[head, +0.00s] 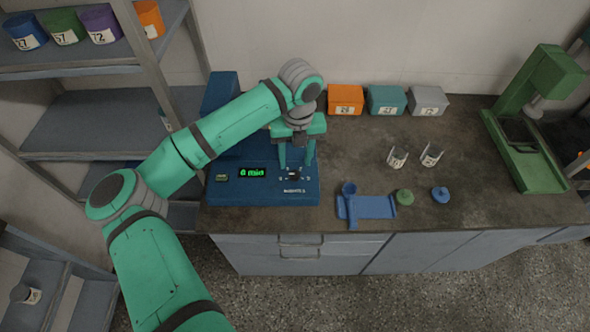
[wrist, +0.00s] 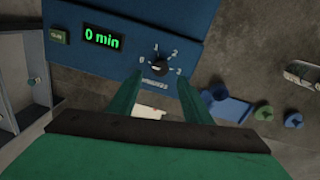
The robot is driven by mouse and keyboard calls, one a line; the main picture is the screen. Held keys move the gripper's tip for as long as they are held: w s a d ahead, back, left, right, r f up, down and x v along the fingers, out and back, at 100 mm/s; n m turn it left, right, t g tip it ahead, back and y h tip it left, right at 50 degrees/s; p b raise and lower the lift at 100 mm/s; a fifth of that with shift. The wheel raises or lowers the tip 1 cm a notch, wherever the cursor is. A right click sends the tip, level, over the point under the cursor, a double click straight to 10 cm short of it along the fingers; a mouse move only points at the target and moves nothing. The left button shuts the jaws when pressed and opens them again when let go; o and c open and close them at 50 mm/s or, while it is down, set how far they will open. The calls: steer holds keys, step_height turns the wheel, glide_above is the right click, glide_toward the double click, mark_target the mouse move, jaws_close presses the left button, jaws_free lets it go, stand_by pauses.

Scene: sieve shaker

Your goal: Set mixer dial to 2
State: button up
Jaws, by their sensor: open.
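The blue mixer (head: 227,190) stands on the counter, with its display (head: 252,172) reading "0 min" in green. Its black dial (head: 294,175) sits on the front panel with number marks around it. In the wrist view the dial (wrist: 158,67) has marks 0, 1, 2 and 3 around it; which mark its pointer faces is too small to tell. My gripper (head: 297,165) is open over the panel, close to the dial. In the wrist view the fingers of my gripper (wrist: 160,85) stand apart, one at each side below the dial, with nothing between them. I cannot tell whether they touch the panel.
A blue holder (head: 372,207), a green knob-like piece (head: 404,197) and a blue one (head: 440,194) lie right of the mixer. Two beakers (head: 397,157) stand behind them. Boxes (head: 386,100) line the wall. A green machine (head: 525,130) stands far right. Shelves (head: 85,125) are at left.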

mark_target(295, 174)
steer(key=shift+f, duration=3.05)
steer(key=c, duration=1.1)
